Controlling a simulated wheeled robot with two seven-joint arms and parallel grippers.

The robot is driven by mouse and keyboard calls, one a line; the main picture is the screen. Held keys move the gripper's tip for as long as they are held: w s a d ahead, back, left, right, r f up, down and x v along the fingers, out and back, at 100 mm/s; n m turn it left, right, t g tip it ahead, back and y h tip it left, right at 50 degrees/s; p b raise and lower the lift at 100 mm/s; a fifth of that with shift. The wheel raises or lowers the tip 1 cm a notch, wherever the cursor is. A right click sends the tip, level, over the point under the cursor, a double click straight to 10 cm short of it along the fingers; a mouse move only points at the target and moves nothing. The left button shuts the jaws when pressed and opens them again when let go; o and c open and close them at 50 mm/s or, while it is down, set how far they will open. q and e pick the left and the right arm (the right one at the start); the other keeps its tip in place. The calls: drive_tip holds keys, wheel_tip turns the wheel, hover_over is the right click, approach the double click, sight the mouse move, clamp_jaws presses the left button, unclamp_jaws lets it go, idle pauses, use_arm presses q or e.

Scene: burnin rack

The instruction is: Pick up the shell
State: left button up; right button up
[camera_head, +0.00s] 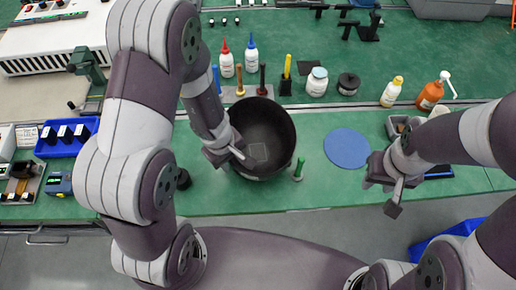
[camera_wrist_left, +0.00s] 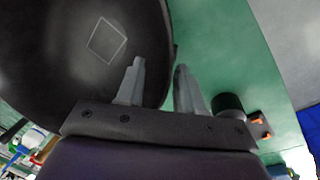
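The shell appears to be the dark round bowl-like piece (camera_head: 270,118) on the green bench, open side up, with a thin square outline inside. It fills the upper left of the left wrist view (camera_wrist_left: 60,70). My left gripper (camera_head: 244,157) is at its near left side, partly over it. In the left wrist view, its fingers (camera_wrist_left: 159,68) are apart. One finger shows against the shell's inside, the other against the green bench, with the rim between them in the picture. Contact cannot be told. My right gripper (camera_head: 394,200) hangs near the bench's front edge, apart from the shell; its finger gap is unclear.
Screwdriver-like tools (camera_head: 262,80) stand behind the shell, with bottles (camera_head: 226,64) behind them. A green-handled tool (camera_head: 299,170) stands close to its right. A blue round mat (camera_head: 347,148) lies further right. A blue tray (camera_head: 68,137) is at left. The bench (camera_head: 240,198) is clear in front.

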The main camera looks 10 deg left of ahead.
use_arm(q)
drive_tip(key=shift+w+a+f, duration=0.1)
drive_tip(key=shift+f, duration=0.2)
drive_tip(key=shift+r, duration=0.15)
drive_tip(key=shift+c, duration=0.4)
clamp_jaws()
